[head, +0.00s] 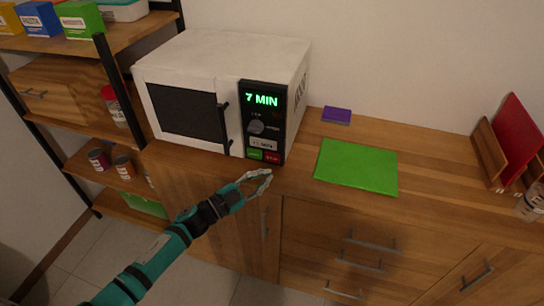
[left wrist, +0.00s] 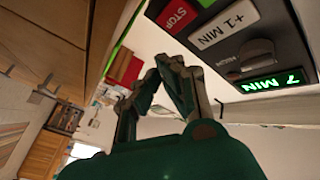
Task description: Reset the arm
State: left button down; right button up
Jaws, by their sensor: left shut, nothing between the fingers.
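My left gripper (head: 258,182) is shut and empty. In the head view it hangs in front of the counter's front edge, just below the microwave's control panel. In the left wrist view its fingertips (left wrist: 172,62) meet close to the panel's buttons. The white microwave (head: 215,85) stands on the counter with its dark door shut. Its display (head: 261,99) reads "7 MIN" in green, and it also shows in the left wrist view (left wrist: 272,84). The red STOP button (left wrist: 178,15) and the +1 MIN button (left wrist: 223,26) show there too. My right gripper is in neither view.
A green mat (head: 356,166) and a purple box (head: 336,115) lie on the wooden counter (head: 430,160) right of the microwave. A red board (head: 516,137) stands in a rack at the far right. Shelves with jars and boxes are at left.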

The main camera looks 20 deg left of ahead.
pick_arm(q)
jog(key=shift+n, duration=0.3)
dwell(0.5)
jog(key=s+a+f+n+g+y, duration=0.2)
jog(key=s+a+f+n+y, duration=0.1)
jog(key=s+n+y, duration=0.35)
jog(key=s+a+f+n+g+y, duration=0.2)
jog(key=s+a+f+n+y, duration=0.15)
jog(key=s+n+y, duration=0.3)
jog(key=s+d+f+g+h, duration=0.1)
jog(key=s+g, duration=0.3)
jog(key=s, duration=0.5)
jog(key=s+d+g, duration=0.2)
jog(key=s+g, duration=0.1)
jog(key=s, duration=0.6)
notch_tip(320, 180, down, 29)
jog(key=s+g, duration=0.2)
jog(key=s, duration=0.1)
jog(key=s+a+f+g, duration=0.1)
jog(key=s+a+f, duration=0.2)
jog(key=s+f, duration=1)
jog(key=shift+s+f+m, duration=0.4)
jog(key=shift+s, duration=0.85)
